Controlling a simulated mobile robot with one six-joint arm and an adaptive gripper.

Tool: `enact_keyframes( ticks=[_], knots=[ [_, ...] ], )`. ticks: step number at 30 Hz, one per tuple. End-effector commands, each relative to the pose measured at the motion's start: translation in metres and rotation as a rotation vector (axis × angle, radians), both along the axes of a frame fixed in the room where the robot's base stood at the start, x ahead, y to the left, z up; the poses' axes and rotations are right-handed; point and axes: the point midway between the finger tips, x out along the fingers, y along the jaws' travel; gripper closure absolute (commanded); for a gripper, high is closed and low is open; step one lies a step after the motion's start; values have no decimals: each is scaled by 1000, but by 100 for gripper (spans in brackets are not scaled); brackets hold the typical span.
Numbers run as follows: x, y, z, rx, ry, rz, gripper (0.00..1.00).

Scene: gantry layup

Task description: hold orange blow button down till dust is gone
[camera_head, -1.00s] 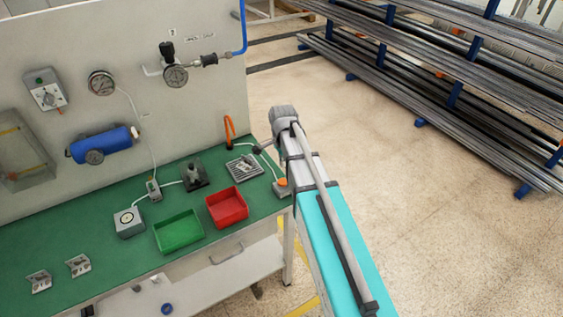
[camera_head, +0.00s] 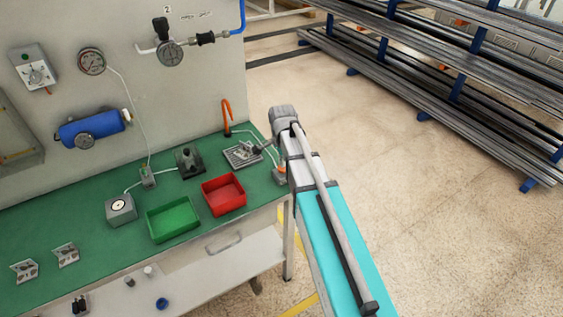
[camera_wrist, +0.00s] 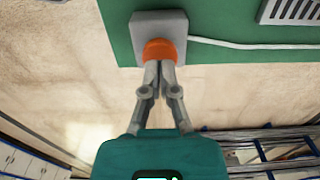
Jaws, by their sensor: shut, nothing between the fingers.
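The orange button (camera_wrist: 160,48) is a dome on a light grey box (camera_wrist: 173,22) at the edge of the green bench, in the wrist view. A white cable runs from the box to the right. My gripper (camera_wrist: 160,66) is shut and empty, its fingertips overlapping the near side of the button. I cannot tell whether they touch or press it. In the head view the button (camera_head: 280,173) shows low beside my arm. A slotted metal plate (camera_head: 236,157) with a small part on it lies nearby; its corner shows in the wrist view (camera_wrist: 290,12). Dust cannot be made out.
A red bin (camera_head: 224,205) and a green bin (camera_head: 172,233) stand on the bench left of the button. An orange hose (camera_head: 227,115) rises behind the plate. Open floor (camera_head: 400,190) lies right of the bench, before racks of metal bars (camera_head: 430,70).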

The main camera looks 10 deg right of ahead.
Motion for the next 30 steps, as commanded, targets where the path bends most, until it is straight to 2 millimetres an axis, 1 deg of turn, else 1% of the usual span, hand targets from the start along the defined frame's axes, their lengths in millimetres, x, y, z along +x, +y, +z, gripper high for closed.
enact_keyframes(
  ticks=[1,4,20,30],
  knots=[
    [0,0,-5,0,0,0,100],
    [0,0,-7,0,0,0,100],
    [0,0,-9,0,0,0,100],
    [0,0,-30,0,0,0,100]
  ],
)
